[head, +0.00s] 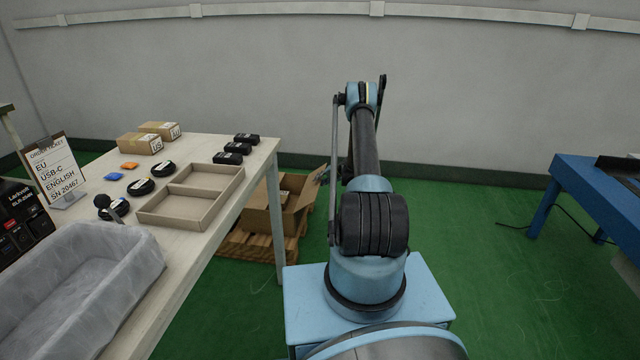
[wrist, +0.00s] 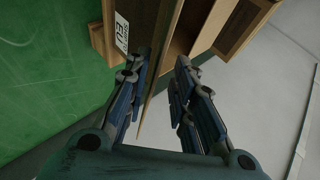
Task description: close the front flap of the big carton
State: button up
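The big carton (head: 262,215) sits open on the floor right of the table in the head view. One flap (head: 311,188) leans outward on its right side, near my arm. In the wrist view, a brown cardboard panel (wrist: 158,62) of the carton runs edge-on down between my fingers, with a white label (wrist: 122,32) on its left face. My gripper (wrist: 160,72) is open, one finger on each side of this panel. The panel lies nearer the left finger; I cannot tell whether they touch. My arm mostly hides the gripper in the head view.
The carton stands on a wooden pallet (head: 240,245). The table (head: 215,245) is close on the left, with a divided tray (head: 192,195), small boxes and a lined bin (head: 75,285). A wall is behind.

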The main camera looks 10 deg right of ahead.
jog(key=shift+w+a+f, duration=0.1)
jog(key=shift+a+f, duration=0.05)
grip_shut()
